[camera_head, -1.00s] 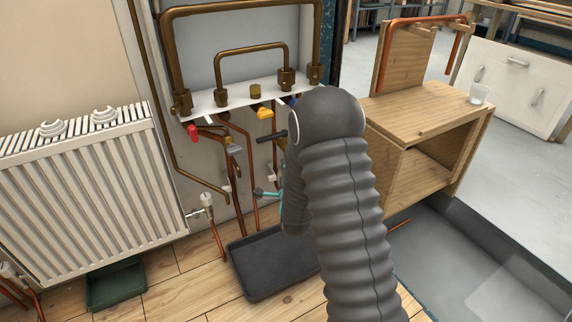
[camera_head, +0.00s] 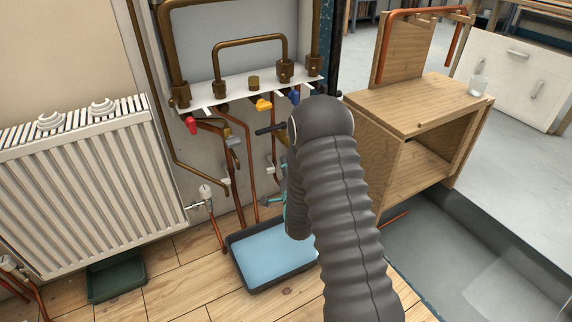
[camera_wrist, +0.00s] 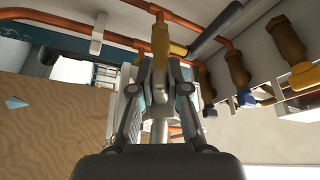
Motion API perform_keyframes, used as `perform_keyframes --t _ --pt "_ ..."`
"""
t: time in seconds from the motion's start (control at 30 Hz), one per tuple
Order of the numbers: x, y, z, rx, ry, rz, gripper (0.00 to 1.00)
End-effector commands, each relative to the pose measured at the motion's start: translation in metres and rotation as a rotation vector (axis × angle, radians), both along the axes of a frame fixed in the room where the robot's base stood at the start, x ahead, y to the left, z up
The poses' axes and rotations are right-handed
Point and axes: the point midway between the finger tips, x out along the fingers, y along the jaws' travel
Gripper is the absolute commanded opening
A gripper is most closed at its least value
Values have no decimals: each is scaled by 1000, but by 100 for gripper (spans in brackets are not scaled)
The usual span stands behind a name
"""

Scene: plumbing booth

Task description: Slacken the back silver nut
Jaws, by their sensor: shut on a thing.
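My gripper (camera_wrist: 158,62) is in the wrist view, with its two jointed fingers closed on a fitting on a pipe. A brass-yellow piece (camera_wrist: 160,40) rises beyond the fingertips. The silver nut is mostly hidden between the fingers, and I cannot tell its edges. In the head view my arm covers most of the gripper; only a bit of its teal finger shows (camera_head: 275,201), low beside the copper pipes.
A dark tray (camera_head: 240,272) on the floor below holds light blue liquid. Copper pipes (camera_head: 249,165) and valves with a red handle (camera_head: 191,125) and a yellow handle (camera_head: 264,105) stand behind. A white radiator (camera_head: 80,190) is left, a wooden cabinet (camera_head: 410,105) right.

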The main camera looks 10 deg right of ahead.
Motion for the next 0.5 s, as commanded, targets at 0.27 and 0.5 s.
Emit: perform_keyframes --t 0.27,0.5 --pt "0 -2 0 1 0 -4 0" --pt "0 0 0 1 0 -1 41"
